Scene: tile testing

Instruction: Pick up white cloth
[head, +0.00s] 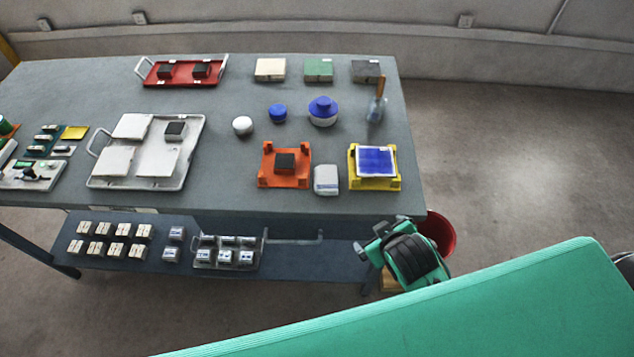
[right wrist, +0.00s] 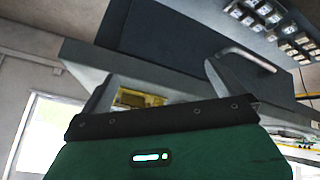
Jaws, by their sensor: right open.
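The white cloth (head: 326,180) lies folded near the front edge of the grey table, with a bluish band on it. It sits between the orange stand (head: 284,180) and the yellow stand (head: 374,184). My right gripper (head: 377,234) is open and empty, low in front of the table's front right corner. It is below and to the right of the cloth, apart from it. In the right wrist view the cloth cannot be made out. My left gripper is not in view.
A lower shelf (head: 120,262) holds several small blocks. A red bucket (head: 440,232) stands behind my right gripper.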

